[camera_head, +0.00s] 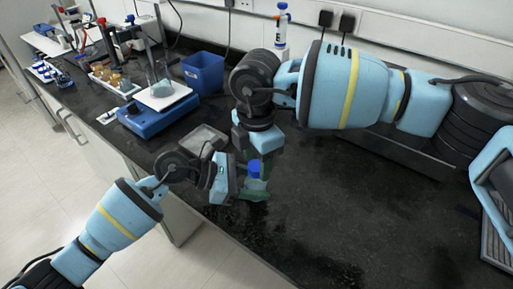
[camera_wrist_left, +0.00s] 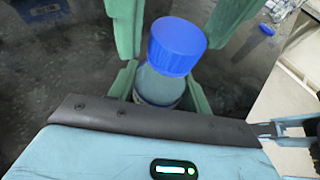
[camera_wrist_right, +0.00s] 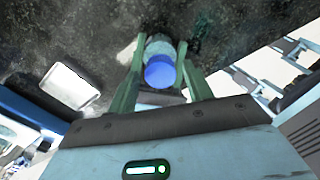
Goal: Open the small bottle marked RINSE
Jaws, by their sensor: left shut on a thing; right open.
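A small bottle with a blue cap (camera_head: 254,168) stands out over the black bench in the head view. Its clear body (camera_wrist_left: 158,88) shows under the cap in the left wrist view; no marking is readable. My left gripper (camera_head: 252,192) is shut on the bottle's body. My right gripper (camera_wrist_right: 160,78) is open above, its green fingers on either side of the blue cap, apart from it in the left wrist view. The cap sits on the bottle neck. In the head view the right arm hides part of the space just above the cap.
A larger bottle with a blue cap (camera_head: 281,28) stands at the back wall. A blue bin (camera_head: 203,72), a balance (camera_head: 158,115), a grey tray (camera_head: 203,138) and racks of vials (camera_head: 112,80) stand at the left. The front right bench (camera_head: 350,215) is clear.

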